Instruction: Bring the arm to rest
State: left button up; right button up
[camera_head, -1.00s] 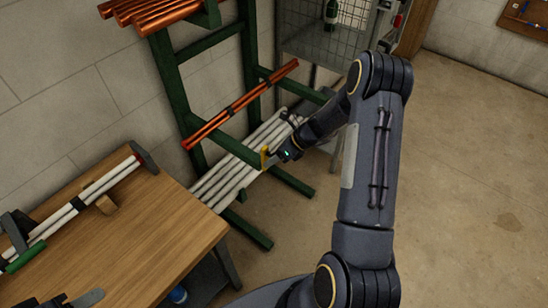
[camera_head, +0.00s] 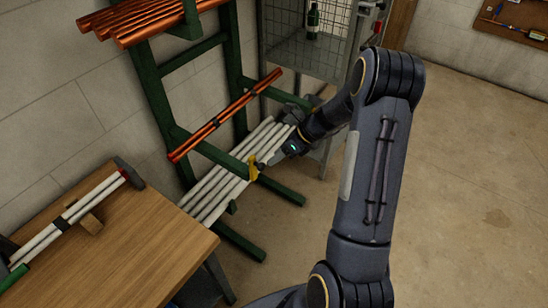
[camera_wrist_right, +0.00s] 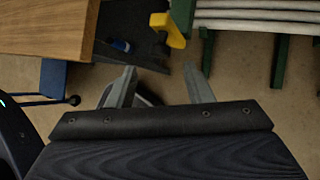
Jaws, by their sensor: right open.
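My right arm comes in from the bottom of the head view and bends over toward the green rack. Its gripper (camera_head: 264,165) is beside the yellow tip (camera_head: 253,168) of a rack arm; whether they touch is unclear in this view. In the right wrist view the gripper (camera_wrist_right: 160,82) has its two grey fingers spread, with nothing between them but floor. There the yellow tip (camera_wrist_right: 168,28) lies beyond the fingers. My left gripper is not in view.
The green rack (camera_head: 165,105) carries copper pipes (camera_head: 222,122) above and white pipes (camera_head: 225,185) below. A wooden table (camera_head: 120,250) with white pipes stands at lower left. A wire cage (camera_head: 300,55) stands behind. The floor at right (camera_head: 480,200) is clear.

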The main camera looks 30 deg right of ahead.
dwell(0.4)
jog(key=s+a+r+n, duration=0.5)
jog(key=s+r+n, duration=0.1)
jog(key=r+n, duration=0.15)
jog(key=s+a+r+n, duration=0.5)
jog(key=s+r+n, duration=0.15)
jog(key=r, duration=0.25)
jog(key=s+a+n+t+h, duration=0.1)
jog(key=s+a+n+h, duration=0.2)
jog(key=s+n, duration=0.9)
jog(key=shift+s+a+n, duration=0.25)
jog(key=shift+a+n, duration=0.45)
jog(key=shift+n, duration=0.5)
